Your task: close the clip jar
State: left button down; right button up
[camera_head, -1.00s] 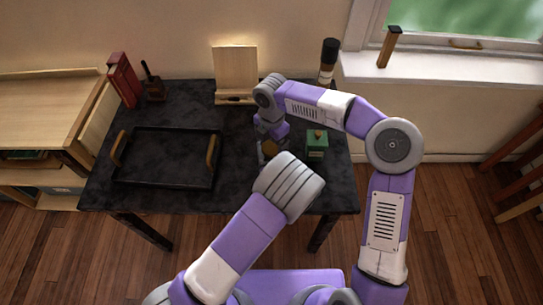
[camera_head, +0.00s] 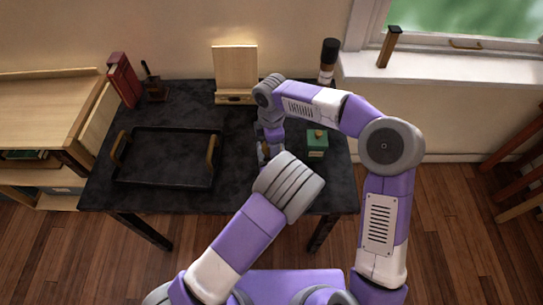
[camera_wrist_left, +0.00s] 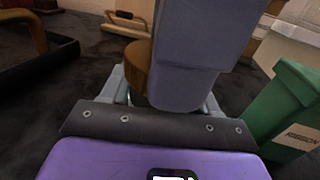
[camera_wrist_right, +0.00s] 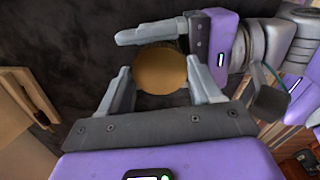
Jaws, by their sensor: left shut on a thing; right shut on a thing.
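The clip jar shows mainly as its round brown lid (camera_wrist_right: 162,70) in the right wrist view; the lid also shows partly in the left wrist view (camera_wrist_left: 137,66). The jar's body is mostly hidden by the grippers. My left gripper (camera_wrist_left: 165,90) is low at the jar, a finger on either side, shut on it. My right gripper (camera_wrist_right: 160,76) is above, with its fingers on opposite sides of the lid, shut on the jar's top part. In the head view my right gripper (camera_head: 272,142) covers the jar. I cannot tell whether the lid lies flat or tilted.
A green box (camera_head: 317,143) stands close to the right of the jar. A black tray (camera_head: 165,182) with wooden handles fills the table's left side. A wooden stand (camera_head: 235,75), red books (camera_head: 124,80) and a dark bottle (camera_head: 329,60) stand along the back.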

jog(key=m, duration=0.4)
jog(key=shift+m, duration=0.3)
jog(key=m, duration=1.1)
jog(key=o, duration=1.2)
jog(key=shift+r, duration=2.25)
